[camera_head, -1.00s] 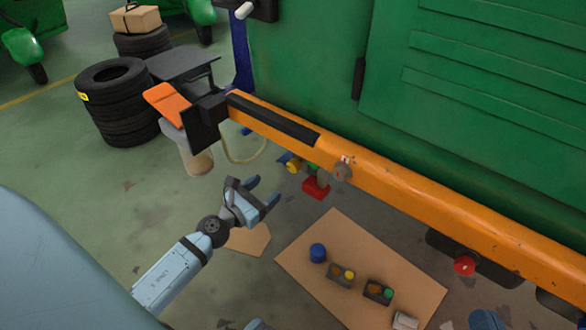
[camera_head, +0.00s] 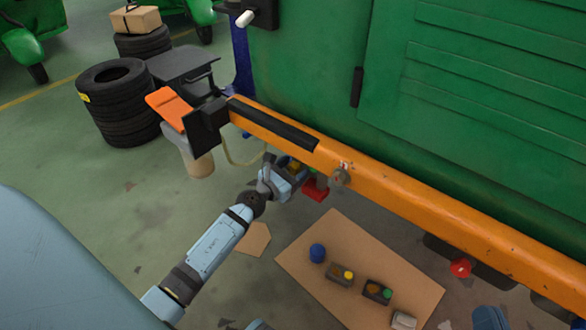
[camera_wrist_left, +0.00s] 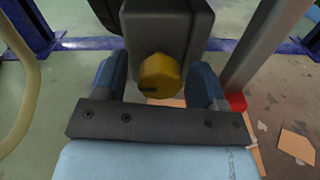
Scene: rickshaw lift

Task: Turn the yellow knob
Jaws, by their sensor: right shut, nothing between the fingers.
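The yellow knob (camera_wrist_left: 160,74) is a faceted cap on the front of a dark grey box in the left wrist view. My left gripper (camera_wrist_left: 158,82) has one blue finger on each side of the knob, with small gaps visible between knob and fingers, so it is open around it. In the head view my left gripper (camera_head: 294,181) is under the orange beam, and it mostly hides the yellow knob (camera_head: 294,165).
The orange beam (camera_head: 410,208) runs above the knob, in front of a green vehicle body. A red block (camera_head: 316,190) is just right of my left gripper. A brown mat (camera_head: 345,245) holds several small parts. Stacked tires (camera_head: 120,105) stand at the left.

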